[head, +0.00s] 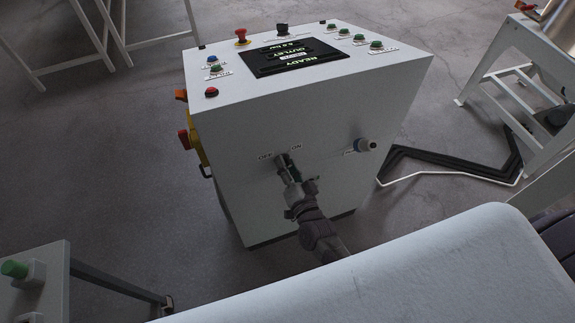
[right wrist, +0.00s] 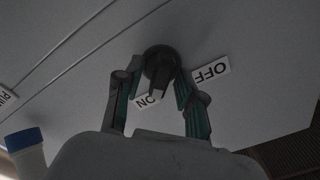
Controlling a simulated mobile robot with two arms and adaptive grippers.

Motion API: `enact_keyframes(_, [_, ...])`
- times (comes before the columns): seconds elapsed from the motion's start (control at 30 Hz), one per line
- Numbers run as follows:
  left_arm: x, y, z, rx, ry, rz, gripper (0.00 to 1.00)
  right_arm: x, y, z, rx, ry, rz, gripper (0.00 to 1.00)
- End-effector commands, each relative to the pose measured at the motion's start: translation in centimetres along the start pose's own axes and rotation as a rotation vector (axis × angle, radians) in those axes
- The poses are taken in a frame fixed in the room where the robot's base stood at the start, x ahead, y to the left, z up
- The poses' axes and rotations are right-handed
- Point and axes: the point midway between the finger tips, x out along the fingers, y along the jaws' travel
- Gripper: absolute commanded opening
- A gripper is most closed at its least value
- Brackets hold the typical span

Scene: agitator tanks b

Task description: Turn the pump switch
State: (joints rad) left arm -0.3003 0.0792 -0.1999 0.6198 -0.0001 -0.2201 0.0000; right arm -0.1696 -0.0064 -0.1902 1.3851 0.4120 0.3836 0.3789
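The pump switch (right wrist: 160,64) is a dark round knob with a grip bar on the front of a white control cabinet (head: 285,110). In the right wrist view, an ON label (right wrist: 147,100) is below it and an OFF label (right wrist: 212,70) to its right. My right gripper (right wrist: 160,88) has its two green-padded fingers apart, one on each side of the knob. The right finger is close to it; firm contact cannot be told. In the head view my right gripper (head: 288,168) partly hides the switch. My left gripper is out of view.
The cabinet top has a black display (head: 288,57), a red mushroom button (head: 241,36) and several small buttons. A protruding fitting (head: 366,145) sits right of the switch. A green button box (head: 22,271) is at lower left.

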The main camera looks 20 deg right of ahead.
Motion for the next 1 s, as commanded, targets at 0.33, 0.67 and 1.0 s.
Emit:
enact_keyframes(0.33, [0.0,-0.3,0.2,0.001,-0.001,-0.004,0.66,-0.4,0.0,0.0,-0.001,0.002,0.000,0.42])
enact_keyframes(0.67, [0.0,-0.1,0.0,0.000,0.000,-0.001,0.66,-6.4,0.1,0.1,-0.001,-0.002,0.002,0.42])
enact_keyframes(1.0, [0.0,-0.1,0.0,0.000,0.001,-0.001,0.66,-11.4,0.0,0.1,0.000,0.000,0.000,0.42])
